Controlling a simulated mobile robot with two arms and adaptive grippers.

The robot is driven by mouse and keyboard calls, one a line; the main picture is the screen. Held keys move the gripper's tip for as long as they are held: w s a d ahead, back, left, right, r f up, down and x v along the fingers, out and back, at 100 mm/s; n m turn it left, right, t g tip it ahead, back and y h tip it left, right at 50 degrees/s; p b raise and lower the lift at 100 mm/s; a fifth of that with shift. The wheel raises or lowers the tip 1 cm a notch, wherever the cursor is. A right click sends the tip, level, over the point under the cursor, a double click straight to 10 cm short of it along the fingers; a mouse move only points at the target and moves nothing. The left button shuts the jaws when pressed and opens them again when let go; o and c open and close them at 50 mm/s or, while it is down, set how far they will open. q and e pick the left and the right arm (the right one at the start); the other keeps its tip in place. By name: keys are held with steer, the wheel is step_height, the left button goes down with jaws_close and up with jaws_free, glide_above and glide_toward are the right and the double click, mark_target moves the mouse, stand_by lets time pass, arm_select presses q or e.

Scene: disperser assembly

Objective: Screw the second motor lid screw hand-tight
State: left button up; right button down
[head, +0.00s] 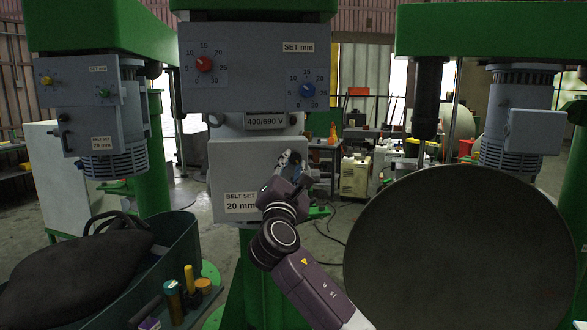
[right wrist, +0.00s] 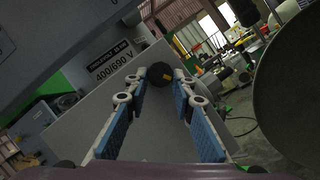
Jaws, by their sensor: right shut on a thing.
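The grey machine housing with the "400/690 V" label (head: 272,121) hangs in the middle of the head view. Below it is a pale panel (head: 228,165) marked "BELT SET 20 mm". My right gripper (head: 291,158) is in front of this panel's upper right part. In the right wrist view, its blue-padded fingers (right wrist: 160,88) close at their tips on a dark round knob-like screw head (right wrist: 160,73) with a small yellow mark. The panel lies behind the screw head. The screw's shaft and seat are hidden. My left gripper is not in view.
A large round dark disc (head: 465,250) stands close on the right. Other green machines stand on both sides.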

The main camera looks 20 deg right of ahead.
steer(key=m+g, duration=0.1)
steer(key=m, duration=0.1)
steer(key=m+g+h, duration=0.1)
steer(key=m, duration=0.1)
steer(key=shift+a+r+m, duration=0.15)
steer(key=shift+r+m, duration=0.05)
steer(key=shift+m, duration=0.1)
steer(key=m, duration=0.1)
steer(key=m+g+p, duration=0.1)
steer(key=m, duration=0.1)
steer(key=m+p, duration=0.1)
steer(key=shift+a+r+m+g, duration=0.1)
steer(key=shift+r+m+g, duration=0.2)
steer(key=shift+m, duration=0.1)
steer(key=m+p, duration=0.1)
steer(key=m+g+p, duration=0.1)
steer(key=m, duration=0.1)
steer(key=m+y+p, duration=0.1)
steer(key=m, duration=0.1)
steer(key=shift+r+g, duration=0.3)
steer(key=shift+g, duration=0.1)
steer(key=shift+m+g+y+p, duration=0.3)
steer(key=shift+m+y+p, duration=0.6)
steer(key=shift+m, duration=0.5)
steer(key=c, duration=1.6)
jaws_free()
steer(key=shift+d, duration=0.25)
